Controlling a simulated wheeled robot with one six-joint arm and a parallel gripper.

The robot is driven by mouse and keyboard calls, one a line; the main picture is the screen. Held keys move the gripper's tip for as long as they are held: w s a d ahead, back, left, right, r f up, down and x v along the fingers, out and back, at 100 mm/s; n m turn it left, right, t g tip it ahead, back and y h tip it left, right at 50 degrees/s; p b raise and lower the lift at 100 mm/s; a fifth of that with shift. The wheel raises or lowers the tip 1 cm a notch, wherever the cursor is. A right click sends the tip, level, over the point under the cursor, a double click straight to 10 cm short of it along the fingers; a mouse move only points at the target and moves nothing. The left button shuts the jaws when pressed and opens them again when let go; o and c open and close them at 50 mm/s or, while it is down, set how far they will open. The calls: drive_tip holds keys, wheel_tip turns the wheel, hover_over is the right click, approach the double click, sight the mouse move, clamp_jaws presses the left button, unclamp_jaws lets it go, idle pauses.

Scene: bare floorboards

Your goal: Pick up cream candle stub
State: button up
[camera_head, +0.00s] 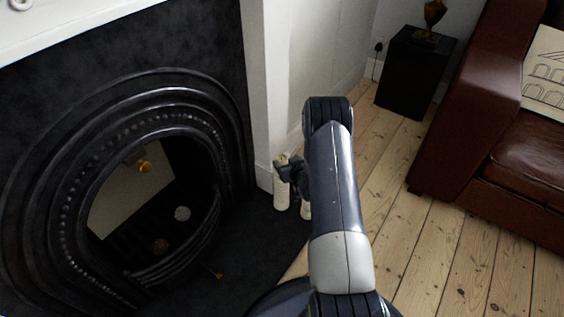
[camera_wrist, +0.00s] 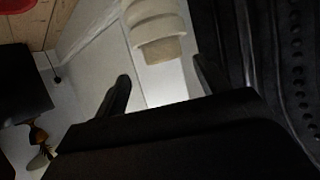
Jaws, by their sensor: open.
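A cream, candle-like cylinder (camera_head: 281,195) stands upright at the right end of the dark hearth, beside the white fireplace surround. A second cream piece (camera_head: 306,211) shows just right of it, mostly hidden by my arm. I cannot tell whether they are separate candles. My gripper (camera_head: 288,168) is at the upper part of the left cylinder and hides some of it. In the wrist view a stepped cream cylinder (camera_wrist: 160,38) lies ahead of my gripper (camera_wrist: 163,88), roughly between the fingertips. The fingers are apart with nothing held between them.
The black arched fireplace (camera_head: 165,88) is on the left, with small objects inside. A black side table (camera_head: 414,74) bearing a bronze-coloured ornament (camera_head: 433,15) stands at the back. A brown leather sofa (camera_head: 455,100) is on the right. Bare floorboards (camera_head: 392,180) lie between.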

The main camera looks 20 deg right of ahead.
sight(282, 158)
drive_tip(key=x, duration=0.1)
drive_tip(key=b+x, duration=0.1)
drive_tip(key=x, duration=0.1)
drive_tip(key=b+x, duration=0.1)
drive_tip(key=x, duration=0.1)
drive_tip(key=shift+a+f, duration=0.15)
drive_tip(key=shift+a, duration=0.15)
drive_tip(key=shift+c, duration=0.5)
drive_tip(key=c, duration=1)
drive_tip(key=shift+o, duration=0.2)
